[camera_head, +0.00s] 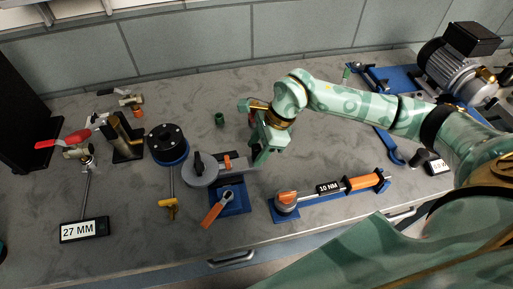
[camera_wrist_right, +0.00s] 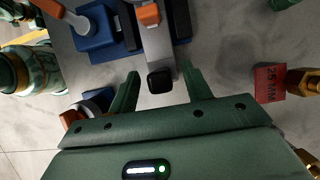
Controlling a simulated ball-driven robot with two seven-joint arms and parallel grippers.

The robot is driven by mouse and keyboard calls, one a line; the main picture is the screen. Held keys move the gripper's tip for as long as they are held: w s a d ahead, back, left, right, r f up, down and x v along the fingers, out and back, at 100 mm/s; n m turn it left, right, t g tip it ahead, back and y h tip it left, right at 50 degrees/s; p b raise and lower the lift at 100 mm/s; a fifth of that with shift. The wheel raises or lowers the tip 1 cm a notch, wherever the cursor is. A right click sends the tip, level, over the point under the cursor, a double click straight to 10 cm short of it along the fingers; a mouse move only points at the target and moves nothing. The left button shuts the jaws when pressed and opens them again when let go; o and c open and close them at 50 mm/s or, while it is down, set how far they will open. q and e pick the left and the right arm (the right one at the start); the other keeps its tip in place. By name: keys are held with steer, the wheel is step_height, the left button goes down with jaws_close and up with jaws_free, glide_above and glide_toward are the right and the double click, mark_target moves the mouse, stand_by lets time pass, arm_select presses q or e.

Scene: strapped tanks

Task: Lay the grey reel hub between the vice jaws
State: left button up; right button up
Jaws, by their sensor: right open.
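A grey round body (camera_head: 204,171) with a black knob, which I take for the reel hub, lies left of my right gripper in the head view. A blue base (camera_head: 236,205) with an orange handle stands in front; it looks like the vice, but its jaw gap is not clear. A grey bar crosses above this base; in the right wrist view the bar (camera_wrist_right: 158,50) carries an orange block and ends in a black cap. My right gripper (camera_wrist_right: 163,88) is open, with its fingers on either side of that cap; contact cannot be told. My left gripper is not seen.
A black disc on a blue ring (camera_head: 168,146) stands further left. A torque tool (camera_head: 347,185) with an orange grip lies right of the vice. A green fitting (camera_head: 219,118) stands behind, and a red tag (camera_wrist_right: 268,83) shows beside my right gripper.

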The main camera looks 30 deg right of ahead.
steer(key=p+v, duration=0.1)
steer(key=v, duration=1.5)
steer(key=shift+f, duration=0.1)
